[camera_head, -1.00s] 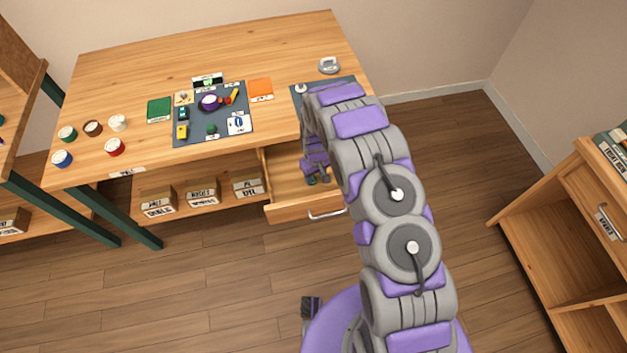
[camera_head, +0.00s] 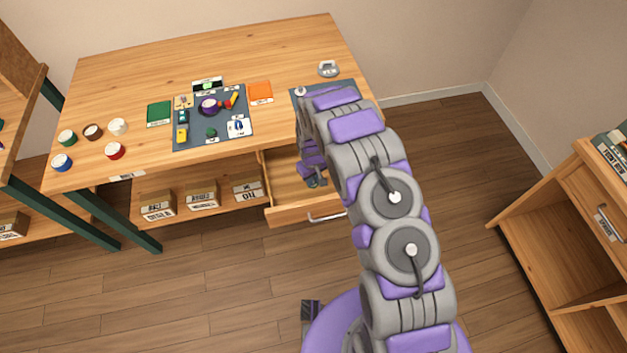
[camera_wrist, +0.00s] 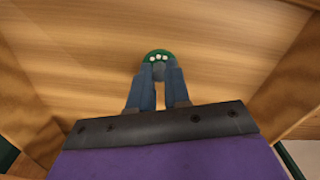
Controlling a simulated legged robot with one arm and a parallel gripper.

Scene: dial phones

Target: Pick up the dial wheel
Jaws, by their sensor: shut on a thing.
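The dial wheel (camera_wrist: 157,55) shows in the wrist view as a small green disc with several pale dots, inside the open drawer. My gripper (camera_wrist: 159,72) is shut on it, with the two blue-grey fingers close together at its near edge. A grey part of it shows between the fingertips. In the head view my gripper (camera_head: 314,181) reaches down into the drawer (camera_head: 285,198), and the wheel is mostly hidden there. I cannot tell whether the wheel touches the drawer floor.
The wooden desk (camera_head: 200,60) stands above the drawer. A dark mat (camera_head: 245,138) with small parts, several paint pots and labelled boxes (camera_head: 203,194) are to the left. The drawer walls (camera_wrist: 292,80) enclose my gripper. A wooden cabinet (camera_head: 540,230) stands at right.

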